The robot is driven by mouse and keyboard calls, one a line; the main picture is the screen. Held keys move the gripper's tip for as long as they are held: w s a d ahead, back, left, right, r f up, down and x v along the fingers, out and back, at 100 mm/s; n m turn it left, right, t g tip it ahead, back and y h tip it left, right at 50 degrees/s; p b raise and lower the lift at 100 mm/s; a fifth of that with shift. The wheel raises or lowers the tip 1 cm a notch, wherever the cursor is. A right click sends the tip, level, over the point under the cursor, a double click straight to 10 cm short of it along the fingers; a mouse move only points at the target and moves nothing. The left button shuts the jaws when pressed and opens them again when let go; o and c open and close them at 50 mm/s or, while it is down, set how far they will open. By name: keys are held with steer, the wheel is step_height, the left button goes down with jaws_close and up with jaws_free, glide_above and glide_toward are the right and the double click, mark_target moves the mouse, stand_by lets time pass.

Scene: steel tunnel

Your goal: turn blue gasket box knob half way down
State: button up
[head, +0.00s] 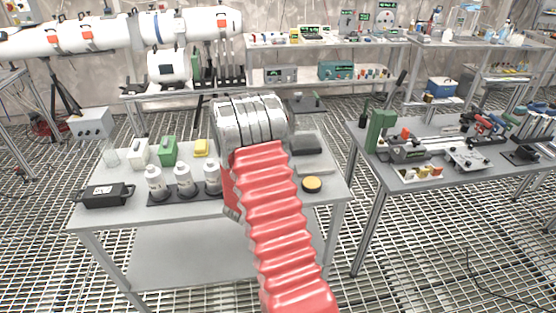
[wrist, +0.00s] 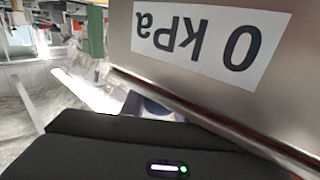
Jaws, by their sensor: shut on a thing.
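In the wrist view a brushed metal box (wrist: 205,85) fills the upper right. Its white label (wrist: 205,38) reads "0 kPa" upside down. A small dark blue part (wrist: 152,106) shows at the box's lower edge; I take it to be the knob. My gripper (wrist: 140,125), black with a small lit indicator, lies across the bottom of the wrist view, right against this part. It is shut on it, but the fingertips and the grip are mostly hidden. The knob's angle cannot be read. In the head view my arm hides the gripper and what it holds.
The grey table (head: 165,210) holds white bottles (head: 184,180), a black case (head: 104,195), a green container (head: 168,151) and a yellow-topped disc (head: 312,184). A tool-covered table (head: 400,180) stands to the right. Shelves with instruments line the back, and floor grating shows between tables.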

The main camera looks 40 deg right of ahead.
steer(key=shift+s+m+g+h, duration=0.25)
steer(key=shift+m+g, duration=0.55)
steer(key=shift+g, duration=0.4)
steer(key=o, duration=1.1)
steer(key=shift+c, duration=0.2)
steer(key=v, duration=1.3)
steer(key=shift+a, duration=0.4)
steer(key=shift+w+f, duration=0.1)
